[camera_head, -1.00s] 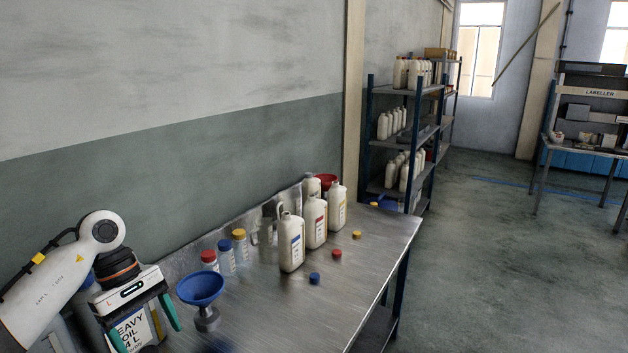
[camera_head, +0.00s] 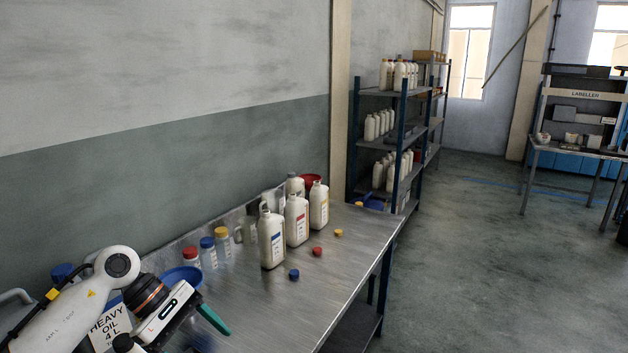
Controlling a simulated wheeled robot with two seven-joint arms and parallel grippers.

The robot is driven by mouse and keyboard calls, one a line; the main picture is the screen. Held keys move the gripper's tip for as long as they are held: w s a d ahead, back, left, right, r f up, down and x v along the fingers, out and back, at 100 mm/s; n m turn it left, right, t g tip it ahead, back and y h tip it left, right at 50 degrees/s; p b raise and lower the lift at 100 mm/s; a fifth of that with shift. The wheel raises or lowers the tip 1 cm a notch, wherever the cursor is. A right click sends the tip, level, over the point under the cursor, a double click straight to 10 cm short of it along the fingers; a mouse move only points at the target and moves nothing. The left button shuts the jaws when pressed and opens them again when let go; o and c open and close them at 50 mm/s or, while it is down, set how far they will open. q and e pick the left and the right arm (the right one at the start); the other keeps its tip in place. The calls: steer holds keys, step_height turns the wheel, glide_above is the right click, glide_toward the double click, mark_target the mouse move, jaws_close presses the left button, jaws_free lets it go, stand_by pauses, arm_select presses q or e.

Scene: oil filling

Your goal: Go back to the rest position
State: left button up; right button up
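My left gripper (camera_head: 188,334) is at the lower left of the head view, tilted, its green-tipped finger pointing down to the right. One finger shows at the outer end of the gripper body; the other is hidden or out of frame. Nothing shows between the fingers. The gripper is in front of a container labelled "HEAVY OIL 4 L" (camera_head: 108,326), which it and my arm partly cover. A blue funnel (camera_head: 180,277) is just behind the gripper and partly hidden by it. My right gripper is not in view.
The metal workbench (camera_head: 335,270) holds white jugs with blue (camera_head: 272,240), red (camera_head: 297,220) and yellow (camera_head: 319,206) labels. Loose blue, red and yellow caps lie in front. Small capped bottles (camera_head: 208,255) stand near the wall.

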arm_select(q)
steer(key=d+r+n+t+h, duration=0.8)
steer(key=d+n+t+h, duration=0.2)
steer(key=d+n+h, duration=0.4)
steer(key=a+f+n+t+y, duration=0.5)
steer(key=n+y, duration=0.5)
steer(key=n, duration=0.5)
steer(key=a+f+n+t+y, duration=0.3)
steer(key=a+n+t+y, duration=0.2)
steer(key=a+n+y, duration=0.65)
steer(key=s+d+f+n+g+y, duration=0.1)
steer(key=s+f+n+g, duration=0.3)
steer(key=f+n, duration=0.45)
steer(key=s+f+n+g, duration=0.4)
steer(key=s+f+g, duration=0.2)
steer(key=s, duration=0.5)
steer(key=s+f+n+g, duration=0.4)
steer(key=s+f+g, duration=0.15)
steer(key=s, duration=0.55)
step_height(320, 180, down, 28)
steer(key=s+a+f+g, duration=0.2)
steer(key=s+f, duration=1.2)
steer(key=s, duration=0.2)
steer(key=shift+s+a+f, duration=0.2)
steer(key=shift+s+a, duration=0.15)
